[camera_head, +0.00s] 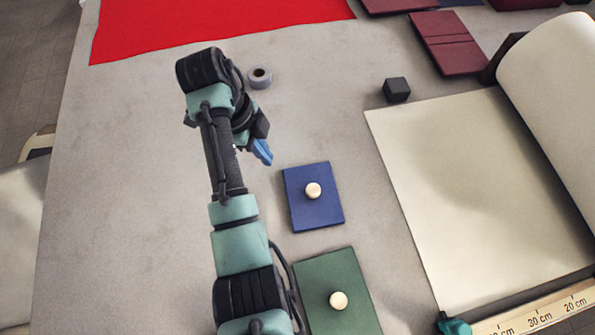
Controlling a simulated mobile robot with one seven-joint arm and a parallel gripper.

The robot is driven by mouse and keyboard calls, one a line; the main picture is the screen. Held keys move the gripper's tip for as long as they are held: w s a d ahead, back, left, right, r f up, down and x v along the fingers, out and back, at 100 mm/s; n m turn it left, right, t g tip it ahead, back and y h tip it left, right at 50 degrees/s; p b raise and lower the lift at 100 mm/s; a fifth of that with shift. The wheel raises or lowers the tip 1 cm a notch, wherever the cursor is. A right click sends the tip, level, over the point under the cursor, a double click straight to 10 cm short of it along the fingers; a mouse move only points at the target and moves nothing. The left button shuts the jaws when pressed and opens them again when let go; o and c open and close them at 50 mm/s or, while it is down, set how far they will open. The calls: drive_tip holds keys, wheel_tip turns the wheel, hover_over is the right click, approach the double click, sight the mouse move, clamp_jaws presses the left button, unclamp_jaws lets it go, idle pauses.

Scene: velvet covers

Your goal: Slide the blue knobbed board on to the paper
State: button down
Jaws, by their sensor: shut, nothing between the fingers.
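The blue board (302,213) lies flat on the grey table, a little below the middle of the head view. A round pale knob (313,190) stands on its middle. The cream paper (455,190) lies unrolled to the right, with a strip of bare table between its left edge and the board. My gripper (265,154) is shut and empty, up and left of the blue board and apart from it. Its blue fingertips show; the rest of it is partly hidden by my arm.
A green knobbed board (358,315) lies just below the blue one. A dark cube (397,90) sits near the paper's upper left corner. A tape roll (259,77), red cloth (200,22) and maroon covers (448,42) lie farther back. A ruler (545,310) runs along the paper's lower edge.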

approach(303, 192)
drive_tip(key=shift+g, duration=0.3)
drive_tip(key=f, duration=0.1)
drive_tip(key=a+f, duration=0.1)
drive_tip(key=f, duration=0.1)
drive_tip(key=a+f, duration=0.1)
drive_tip(key=shift+w+a+f, duration=0.1)
drive_tip(key=shift+w+f, duration=0.2)
drive_tip(key=shift+w, duration=0.1)
drive_tip(key=d, duration=0.1)
drive_tip(key=d+p, duration=0.1)
drive_tip(key=d, duration=0.1)
drive_tip(key=shift+s+f+p, duration=0.3)
drive_tip(key=shift+s+f, duration=0.05)
drive_tip(key=shift+s+d+f, duration=0.15)
drive_tip(key=shift+d, duration=0.35)
drive_tip(key=s+d, duration=0.3)
drive_tip(key=d, duration=0.7)
drive_tip(key=s+d+b, duration=0.1)
drive_tip(key=s+d, duration=0.1)
drive_tip(key=d, duration=0.9)
drive_tip(key=s+d, duration=0.3)
drive_tip(key=d, duration=0.8)
drive_tip(key=shift+s+d+f, duration=0.1)
drive_tip(key=shift+s+d, duration=0.05)
drive_tip(key=shift+s, duration=0.15)
drive_tip(key=shift+d, duration=0.2)
drive_tip(key=shift+r, duration=0.25)
